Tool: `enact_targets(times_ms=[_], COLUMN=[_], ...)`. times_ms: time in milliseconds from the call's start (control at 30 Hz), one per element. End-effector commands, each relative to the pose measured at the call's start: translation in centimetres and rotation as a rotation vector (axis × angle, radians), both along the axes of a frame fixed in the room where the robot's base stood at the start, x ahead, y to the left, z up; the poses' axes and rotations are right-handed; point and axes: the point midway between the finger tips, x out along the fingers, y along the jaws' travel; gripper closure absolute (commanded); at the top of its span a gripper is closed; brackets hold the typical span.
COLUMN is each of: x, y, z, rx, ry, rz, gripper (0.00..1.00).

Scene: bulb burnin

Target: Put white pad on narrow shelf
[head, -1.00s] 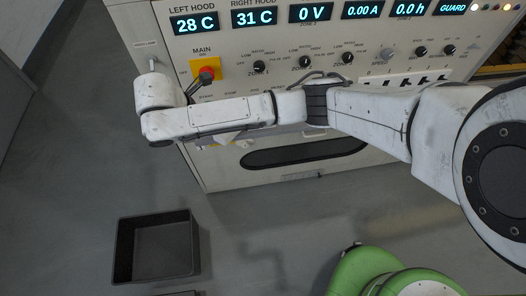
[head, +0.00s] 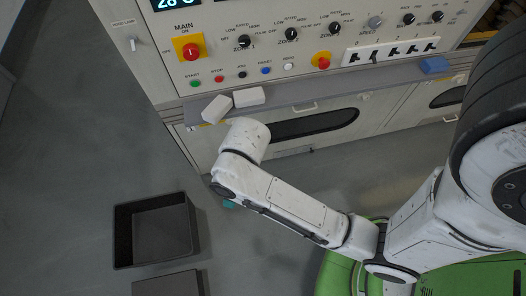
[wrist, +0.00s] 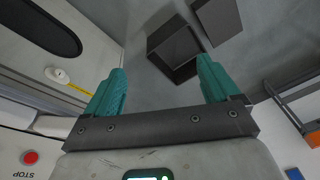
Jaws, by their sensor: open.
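Two white pads show in the head view on the narrow grey shelf (head: 345,84) below the control panel. One white pad (head: 216,108) lies angled near the shelf's left end. The other white pad (head: 249,96) lies along the shelf just right of it. My gripper (wrist: 160,68) is open, with nothing between its teal fingers in the wrist view. In the head view only a bit of teal fingertip (head: 229,204) shows beneath my wrist, in front of the cabinet and lower than the pads. The rest of my gripper is hidden there.
A blue block (head: 434,65) lies on the shelf's right part. Switches and a red button (head: 321,60) sit above the shelf. An open dark bin (head: 122,240) stands on the floor at left, with another dark box (head: 165,285) below it.

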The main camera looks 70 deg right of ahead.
Motion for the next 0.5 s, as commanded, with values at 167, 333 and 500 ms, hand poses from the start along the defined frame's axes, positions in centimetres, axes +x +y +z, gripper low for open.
enact_targets(times_ms=[167, 333, 500], x=[-6.4, -8.2, -8.2], y=[-5.1, -7.0, -7.1], z=[-0.9, -0.8, -0.8], rx=[-0.086, -0.123, -0.124], ry=[0.066, 0.081, 0.081], rz=[-0.163, -0.216, -0.220], gripper=[0.11, 0.11, 0.11])
